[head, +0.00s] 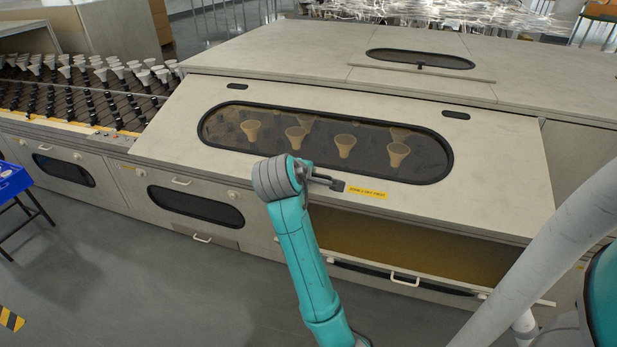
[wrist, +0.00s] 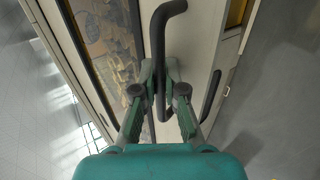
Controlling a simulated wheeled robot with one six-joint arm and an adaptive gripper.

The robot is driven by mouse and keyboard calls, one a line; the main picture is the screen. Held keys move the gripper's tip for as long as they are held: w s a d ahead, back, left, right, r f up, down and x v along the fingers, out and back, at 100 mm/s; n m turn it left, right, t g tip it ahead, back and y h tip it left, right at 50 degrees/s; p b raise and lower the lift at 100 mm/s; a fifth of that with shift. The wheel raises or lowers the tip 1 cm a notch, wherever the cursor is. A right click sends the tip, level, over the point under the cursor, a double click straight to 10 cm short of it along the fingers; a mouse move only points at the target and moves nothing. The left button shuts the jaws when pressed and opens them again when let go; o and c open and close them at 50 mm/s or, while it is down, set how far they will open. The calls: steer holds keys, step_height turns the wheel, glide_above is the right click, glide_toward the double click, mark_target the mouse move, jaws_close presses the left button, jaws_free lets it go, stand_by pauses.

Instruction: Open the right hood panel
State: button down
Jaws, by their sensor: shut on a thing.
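The hood panel (head: 495,165) in front of me is a pale sloped cover with a long oval dark window (head: 370,155). Several bulbs show through the window. The panel's lower edge stands clear of the cabinet front, with a brown-gold gap (head: 425,247) below it at the right. My gripper (head: 330,182) is at the lower middle of the panel, beside a yellow label (head: 368,193). In the wrist view my gripper (wrist: 164,82) is shut on the dark bent handle (wrist: 158,36). My arm hides part of the lower edge and gap in the head view.
Lower cabinet doors with white handles (head: 405,279) run along the front. A rack of bulbs (head: 75,85) is at the left. A blue tray on a stand (head: 12,183) is at the far left. The grey floor (head: 150,285) in front is mostly clear.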

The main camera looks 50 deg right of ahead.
steer(key=shift+a+f, duration=0.15)
steer(key=c, duration=1.2)
jaws_free()
steer(key=shift+a, duration=0.1)
steer(key=shift+c, duration=0.2)
steer(key=v, duration=1.2)
